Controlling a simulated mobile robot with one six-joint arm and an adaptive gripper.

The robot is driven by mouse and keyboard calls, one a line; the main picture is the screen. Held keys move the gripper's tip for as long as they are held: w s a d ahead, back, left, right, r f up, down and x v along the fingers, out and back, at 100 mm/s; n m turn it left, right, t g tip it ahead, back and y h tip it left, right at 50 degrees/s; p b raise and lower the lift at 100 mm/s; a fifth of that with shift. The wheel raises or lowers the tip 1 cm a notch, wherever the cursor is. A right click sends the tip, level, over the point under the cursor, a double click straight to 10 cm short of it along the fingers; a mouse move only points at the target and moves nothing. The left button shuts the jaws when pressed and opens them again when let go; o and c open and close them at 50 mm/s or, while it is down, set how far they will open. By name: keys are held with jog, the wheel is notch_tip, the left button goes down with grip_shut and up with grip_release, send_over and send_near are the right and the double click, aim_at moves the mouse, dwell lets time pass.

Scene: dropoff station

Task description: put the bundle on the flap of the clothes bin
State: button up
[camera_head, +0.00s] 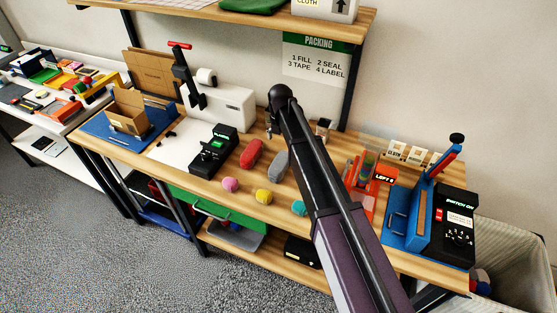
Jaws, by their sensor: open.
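My dark arm (320,180) reaches from the bottom edge up across the bench. A red rolled bundle (251,154) and a grey one (279,163) lie side by side on the wooden bench (180,176), left of my arm. Pink (230,184), yellow (263,196) and teal (299,208) balls lie nearer the front edge. I cannot tell which piece is the task's bundle. A pale bin (525,265) with items inside stands at the lower right, partly cut off; I cannot make out a flap.
A black device (213,150) and a white machine (232,107) stand left of the bundles. A blue press (405,215), a black switch box (456,225) and orange holders (365,185) crowd the right end. A shelf (355,22) overhangs the back. Grey floor lies in front.

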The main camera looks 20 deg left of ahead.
aim_at(280, 162)
dwell(0.5)
notch_tip(280, 162, down, 8)
jog(key=b, duration=0.8)
jog(key=shift+f+b, duration=0.2)
jog(key=shift+b, duration=0.15)
jog(key=shift+f, duration=0.1)
jog(key=shift+a+f+b, duration=0.1)
jog(key=shift+f+b, duration=2.45)
jog(key=shift+b, duration=0.05)
jog(key=c, duration=1)
jog(key=shift+r, duration=0.2)
jog(key=shift+c, duration=0.2)
notch_tip(280, 162, up, 10)
jog(key=p, duration=1)
jog(key=shift+f, duration=0.15)
